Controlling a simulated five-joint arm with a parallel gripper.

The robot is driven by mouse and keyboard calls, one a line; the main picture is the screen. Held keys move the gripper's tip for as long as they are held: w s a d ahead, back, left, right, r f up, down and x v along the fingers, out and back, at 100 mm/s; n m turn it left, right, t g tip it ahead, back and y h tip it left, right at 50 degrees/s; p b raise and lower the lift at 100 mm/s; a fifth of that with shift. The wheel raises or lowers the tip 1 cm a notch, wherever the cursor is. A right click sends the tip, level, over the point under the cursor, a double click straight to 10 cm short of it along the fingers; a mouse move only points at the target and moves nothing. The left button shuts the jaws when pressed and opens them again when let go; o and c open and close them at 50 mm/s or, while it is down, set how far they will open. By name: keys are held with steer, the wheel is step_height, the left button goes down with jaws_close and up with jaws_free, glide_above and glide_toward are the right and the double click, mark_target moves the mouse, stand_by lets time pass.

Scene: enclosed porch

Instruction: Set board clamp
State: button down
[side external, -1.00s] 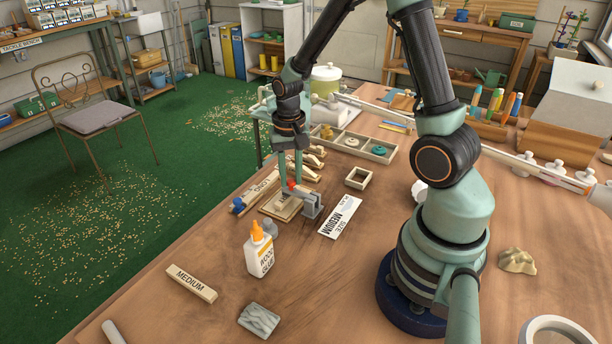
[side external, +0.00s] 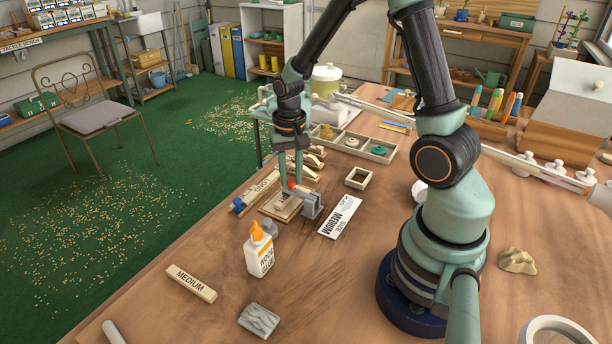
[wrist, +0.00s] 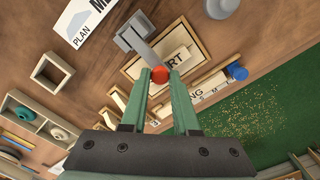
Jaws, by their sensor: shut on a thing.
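A grey clamp (side external: 312,204) with a red-tipped handle stands at the right edge of a pale framed board (side external: 270,207) on the bench. In the wrist view, the clamp (wrist: 129,38) has its arm reaching over the board (wrist: 195,38), whose lettering ends in "RT". My gripper (side external: 291,182) is above the board, its fingers shut on the red clamp handle tip (wrist: 160,75). The fingers hide part of the handle. Whether the clamp's arm presses on the board cannot be told.
A "LONG" wooden piece (side external: 262,187) and a blue knob (side external: 238,204) lie beside the board.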

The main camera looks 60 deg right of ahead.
steer(key=shift+s+d+r+t+h, duration=0.1)
steer(key=shift+s+r+t+h, duration=0.1)
steer(key=shift+s+r+t, duration=0.35)
steer(key=shift+s+r+t+h, duration=0.15)
steer(key=shift+s+t+h, duration=0.05)
steer(key=shift+t, duration=0.65)
steer(key=c, duration=0.7)
jaws_free()
steer(key=shift+o, duration=0.2)
steer(key=v, duration=1.2)
